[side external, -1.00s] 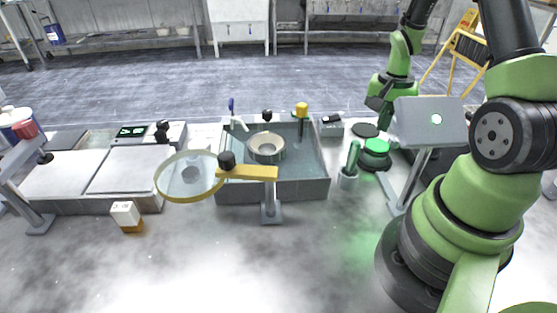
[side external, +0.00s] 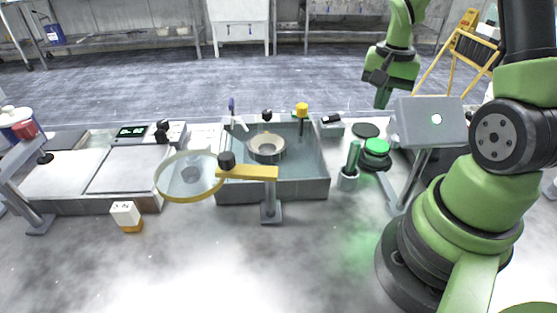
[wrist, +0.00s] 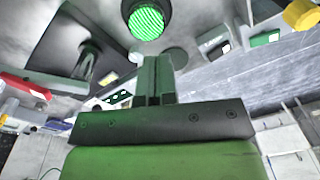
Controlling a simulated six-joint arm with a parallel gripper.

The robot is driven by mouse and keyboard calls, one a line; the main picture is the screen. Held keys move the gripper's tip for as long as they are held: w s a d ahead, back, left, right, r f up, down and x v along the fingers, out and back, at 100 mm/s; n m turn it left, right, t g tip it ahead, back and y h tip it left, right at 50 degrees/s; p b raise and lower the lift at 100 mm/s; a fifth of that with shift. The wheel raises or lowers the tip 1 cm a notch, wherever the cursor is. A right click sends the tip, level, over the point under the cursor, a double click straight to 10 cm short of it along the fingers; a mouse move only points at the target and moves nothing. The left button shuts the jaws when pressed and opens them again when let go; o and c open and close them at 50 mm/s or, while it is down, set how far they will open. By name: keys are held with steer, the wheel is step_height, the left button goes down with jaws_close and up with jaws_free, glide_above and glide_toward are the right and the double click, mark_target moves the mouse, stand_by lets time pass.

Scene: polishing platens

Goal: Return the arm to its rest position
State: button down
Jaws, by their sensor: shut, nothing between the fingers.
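My gripper (side external: 381,98) hangs in the air at the upper right of the side external view, above and behind the round green-topped device (side external: 376,147). Its green fingers are together and hold nothing. In the wrist view the shut fingers (wrist: 156,60) show at the centre, below a round green lit surface (wrist: 146,21). The gripper is apart from everything on the bench. The grey panel on a stand (side external: 430,122) is to the right of and in front of it.
A grey basin (side external: 318,170) with a metal ring (side external: 266,147) stands mid-bench. A magnifier (side external: 222,175) on a post is in front. A green cylinder in a holder (side external: 352,160) stands right of the basin. A yellow ladder (side external: 470,45) is behind.

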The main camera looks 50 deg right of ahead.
steer(key=a+r+n+t, duration=0.3)
steer(key=a+r+n, duration=0.2)
steer(key=a+r, duration=0.7)
steer(key=s+a+r+n+t+y, duration=0.2)
steer(key=s+a+r+n+t, duration=0.1)
steer(key=a, duration=0.5)
steer(key=s+r+n, duration=0.1)
steer(key=s+n, duration=0.1)
steer(key=s, duration=0.1)
steer(key=shift+s+a+r+t, duration=0.25)
steer(key=shift+s+a+t, duration=0.05)
steer(key=shift+s+a, duration=0.1)
